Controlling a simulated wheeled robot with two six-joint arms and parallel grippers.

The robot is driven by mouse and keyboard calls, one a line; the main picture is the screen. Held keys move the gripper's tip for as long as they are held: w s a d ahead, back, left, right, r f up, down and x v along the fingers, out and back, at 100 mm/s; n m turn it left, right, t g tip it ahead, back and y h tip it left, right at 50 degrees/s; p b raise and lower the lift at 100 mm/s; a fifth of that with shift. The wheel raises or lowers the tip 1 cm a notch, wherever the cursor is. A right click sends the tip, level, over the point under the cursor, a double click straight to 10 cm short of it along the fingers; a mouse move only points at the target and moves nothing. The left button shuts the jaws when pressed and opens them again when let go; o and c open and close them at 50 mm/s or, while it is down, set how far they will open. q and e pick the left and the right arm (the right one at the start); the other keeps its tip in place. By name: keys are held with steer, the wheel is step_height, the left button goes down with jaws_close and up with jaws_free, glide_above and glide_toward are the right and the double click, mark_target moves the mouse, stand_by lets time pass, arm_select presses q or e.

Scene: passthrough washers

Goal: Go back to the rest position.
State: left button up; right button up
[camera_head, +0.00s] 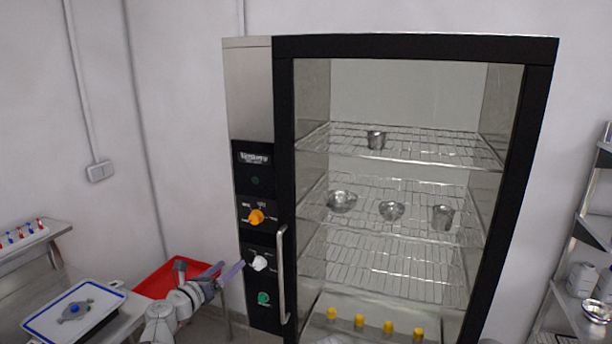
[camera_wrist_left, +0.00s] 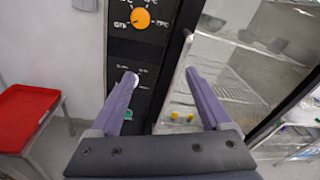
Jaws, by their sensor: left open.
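My left gripper (camera_head: 228,270) comes in from the lower left in the head view and points at the cabinet's control panel. In the left wrist view its two purple fingers (camera_wrist_left: 160,80) are spread wide with nothing between them. The white knob (camera_head: 259,262) is just beyond the fingertips in the head view. In the left wrist view the white knob (camera_wrist_left: 134,82) is partly hidden behind the left finger; I cannot tell whether they touch. The orange knob (camera_head: 256,216) is above it, and the green button (camera_head: 263,298) is below. My right gripper is not in view.
The glass-door cabinet (camera_head: 415,47) has a vertical handle (camera_head: 282,275) close to the gripper. Metal bowls and cups stand on its wire racks, with yellow-capped items at the bottom. A red tray (camera_head: 160,283) and a white-blue tray (camera_head: 45,323) are at left. Shelves stand at right.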

arm_select(q)
steer(key=s+d+f+m+g+b, duration=0.45)
steer(key=s+d+f+m, duration=0.25)
steer(key=d+f+m, duration=0.25)
steer(key=s+d+f+m+g+b, duration=0.3)
steer(key=s+d+f+m+g, duration=0.35)
steer(key=d+f+m, duration=0.35)
steer(key=s+a+f+m+g+y+b, duration=0.2)
steer(key=s+f+m+y, duration=0.2)
steer(key=s+f+m, duration=0.3)
steer(key=s+a+f+m+g+y+b, duration=0.2)
steer(key=s+f+m, duration=0.5)
steer(key=m, duration=0.5)
steer(key=shift+s+g+y+b, duration=0.5)
steer(key=shift+s+y+b, duration=0.3)
steer(key=shift+y, duration=0.5)
